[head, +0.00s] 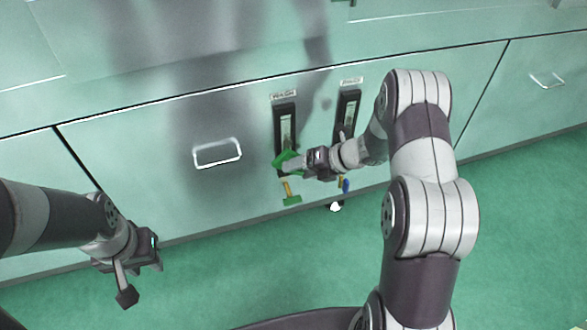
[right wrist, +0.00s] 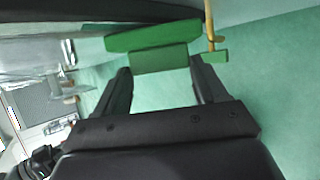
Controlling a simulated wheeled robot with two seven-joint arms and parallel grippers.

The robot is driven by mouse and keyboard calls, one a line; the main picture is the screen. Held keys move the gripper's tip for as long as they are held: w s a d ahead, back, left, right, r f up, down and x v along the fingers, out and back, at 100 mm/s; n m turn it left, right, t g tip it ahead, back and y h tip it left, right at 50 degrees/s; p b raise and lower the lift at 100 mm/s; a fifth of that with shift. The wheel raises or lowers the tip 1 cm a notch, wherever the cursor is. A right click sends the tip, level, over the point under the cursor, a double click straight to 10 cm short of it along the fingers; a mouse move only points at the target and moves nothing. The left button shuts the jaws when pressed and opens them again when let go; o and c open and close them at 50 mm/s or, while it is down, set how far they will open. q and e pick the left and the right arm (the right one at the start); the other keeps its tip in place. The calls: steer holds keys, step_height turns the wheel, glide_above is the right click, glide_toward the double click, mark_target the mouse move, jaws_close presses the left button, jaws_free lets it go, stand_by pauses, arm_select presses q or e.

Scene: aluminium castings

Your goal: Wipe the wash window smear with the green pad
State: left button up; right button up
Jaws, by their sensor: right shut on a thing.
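The wash window (head: 286,126) is a narrow light strip in a dark upright frame under a WASH label (head: 284,95). A smear on it is too small to make out. My right gripper (head: 297,162) is shut on the green pad (head: 286,158), at the lower end of the wash window. In the right wrist view the green pad (right wrist: 153,38) sits across the fingertips, its block between the two fingers (right wrist: 162,82). I cannot tell whether the pad touches the glass. My left gripper (head: 142,276) looks open and empty, low at the left, away from the panel.
A second dark-framed window (head: 347,108) stands just right of the wash window. A yellow stem with a green end (head: 291,199) hangs below the wash window, and a blue-ended one (head: 345,185) is to its right. A drawer handle (head: 217,152) sticks out at the left.

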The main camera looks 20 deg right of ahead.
steer(key=shift+d, duration=0.6)
steer(key=shift+r, duration=0.15)
steer(key=a+r+p, duration=0.4)
steer(key=r+p, duration=0.2)
steer(key=r, duration=0.1)
steer(key=shift+w+d+f+p, duration=0.1)
steer(key=shift+d+f+p, duration=0.1)
steer(key=shift+d, duration=0.85)
steer(key=shift+w+d+f+p, duration=0.1)
steer(key=shift+d+f+p, duration=0.1)
steer(key=shift+d, duration=0.8)
steer(key=s, duration=0.6)
